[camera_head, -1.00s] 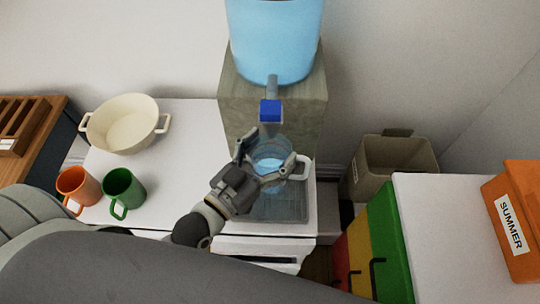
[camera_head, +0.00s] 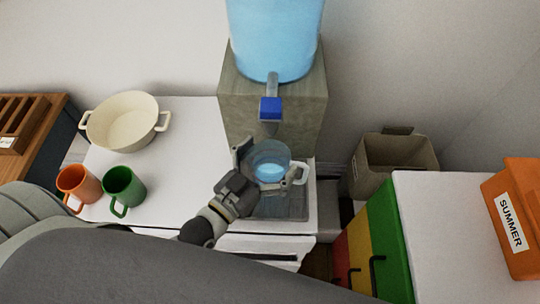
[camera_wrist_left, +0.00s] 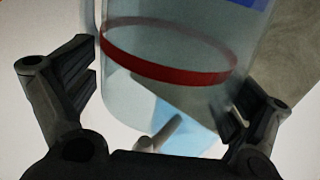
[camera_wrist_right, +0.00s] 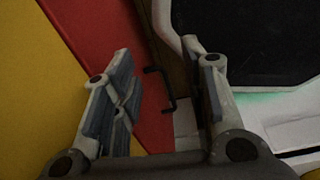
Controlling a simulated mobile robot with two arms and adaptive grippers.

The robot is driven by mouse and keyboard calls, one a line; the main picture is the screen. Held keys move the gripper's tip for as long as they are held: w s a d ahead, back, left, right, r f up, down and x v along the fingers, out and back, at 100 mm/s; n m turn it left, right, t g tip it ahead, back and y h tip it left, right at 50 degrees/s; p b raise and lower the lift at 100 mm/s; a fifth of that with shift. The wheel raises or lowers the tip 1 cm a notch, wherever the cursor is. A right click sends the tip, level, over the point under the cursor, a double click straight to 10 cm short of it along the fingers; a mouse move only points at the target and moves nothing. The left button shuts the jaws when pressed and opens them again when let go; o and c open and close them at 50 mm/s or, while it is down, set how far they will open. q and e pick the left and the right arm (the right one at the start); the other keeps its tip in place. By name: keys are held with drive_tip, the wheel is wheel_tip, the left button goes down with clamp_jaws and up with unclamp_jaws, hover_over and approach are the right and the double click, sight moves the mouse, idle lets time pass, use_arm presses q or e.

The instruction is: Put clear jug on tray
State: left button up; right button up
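In the left wrist view the jug (camera_wrist_left: 170,90) shows a red band between the two pads (camera_wrist_left: 165,95). My right gripper (camera_wrist_right: 165,95) is open and empty, outside the head view, near the coloured cabinet fronts.
The dispenser (camera_head: 230,115) with its blue bottle (camera_head: 275,35) and blue tap (camera_head: 270,108) stands behind the jug. A cream pot (camera_head: 125,125), orange mug (camera_head: 75,187) and green mug (camera_head: 122,188) are left. A bin (camera_head: 395,165) and coloured cabinet (camera_head: 385,235) are right.

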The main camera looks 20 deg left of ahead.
use_arm(q)
drive_tip(key=shift+r, duration=0.15)
drive_tip(key=shift+s+a, duration=0.1)
drive_tip(key=shift+s, duration=0.15)
drive_tip(key=b+v, duration=0.2)
drive_tip(key=v, duration=0.9)
drive_tip(key=shift+s, duration=0.25)
drive_tip(key=shift+a, duration=0.15)
drive_tip(key=shift+s, duration=0.1)
